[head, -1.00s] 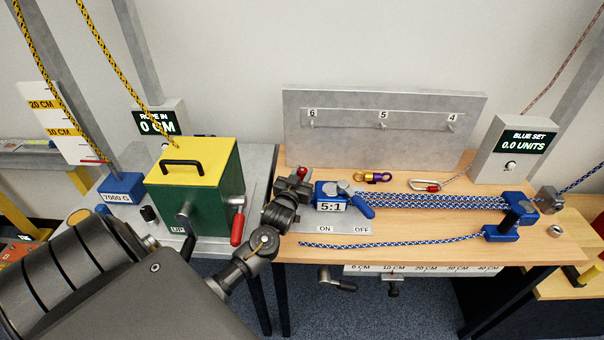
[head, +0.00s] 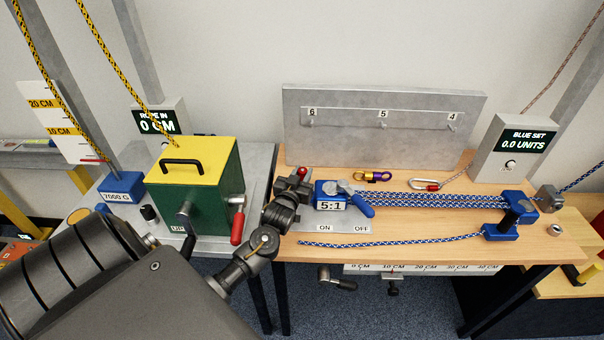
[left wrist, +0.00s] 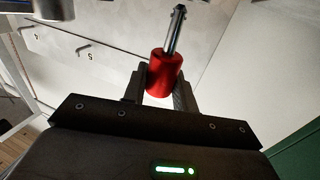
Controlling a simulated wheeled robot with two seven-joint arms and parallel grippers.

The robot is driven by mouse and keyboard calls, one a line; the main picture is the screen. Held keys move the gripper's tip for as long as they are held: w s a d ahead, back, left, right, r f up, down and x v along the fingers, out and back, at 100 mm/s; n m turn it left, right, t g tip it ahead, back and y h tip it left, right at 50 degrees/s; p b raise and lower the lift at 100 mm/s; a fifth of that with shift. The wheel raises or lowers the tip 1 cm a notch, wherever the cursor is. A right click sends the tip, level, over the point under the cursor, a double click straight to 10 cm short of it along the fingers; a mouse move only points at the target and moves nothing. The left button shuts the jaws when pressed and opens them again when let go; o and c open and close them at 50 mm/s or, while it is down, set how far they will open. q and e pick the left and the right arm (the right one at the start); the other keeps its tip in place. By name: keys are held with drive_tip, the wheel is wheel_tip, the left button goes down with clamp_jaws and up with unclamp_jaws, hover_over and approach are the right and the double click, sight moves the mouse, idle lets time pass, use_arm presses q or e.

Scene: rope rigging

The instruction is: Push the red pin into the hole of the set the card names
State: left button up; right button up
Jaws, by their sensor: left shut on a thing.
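The red pin (left wrist: 163,73) has a red cylindrical handle and a metal shaft that points up and away in the left wrist view. My left gripper (left wrist: 160,88) is shut on its red handle. In the head view, my left gripper (head: 297,181) is by the left end of the blue set, and a small red part of the pin (head: 303,171) shows above it. The blue set has a block marked 5:1 (head: 331,205), blue-white ropes and a block at the right end (head: 519,200). The hole and the card are not clearly visible. My right gripper is not in view.
A green box with a yellow top (head: 190,185) and a red-handled lever stands left of my gripper. A grey board (head: 384,150) with numbered hooks stands behind. A purple-gold piece (head: 372,176) and a red-silver link (head: 425,184) lie behind the ropes. The BLUE SET display reads 0.0 units.

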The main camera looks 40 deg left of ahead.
use_arm(q)
drive_tip(key=shift+f+b, duration=0.75)
drive_tip(key=shift+f, duration=0.4)
drive_tip(key=o, duration=1.1)
drive_tip(key=shift+o, duration=0.2)
drive_tip(key=shift+s+f, duration=0.1)
drive_tip(key=shift+s+d+f, duration=0.1)
drive_tip(key=shift+s+d, duration=0.05)
drive_tip(key=b+v, duration=0.1)
drive_tip(key=v, duration=0.3)
drive_tip(key=b+v, duration=0.1)
drive_tip(key=v, duration=0.4)
drive_tip(key=shift+s+r, duration=0.2)
drive_tip(key=shift+r, duration=0.05)
drive_tip(key=shift+s+d+r, duration=0.1)
drive_tip(key=shift+s+d, duration=0.05)
drive_tip(key=shift+s, duration=0.25)
drive_tip(key=shift+r, duration=0.15)
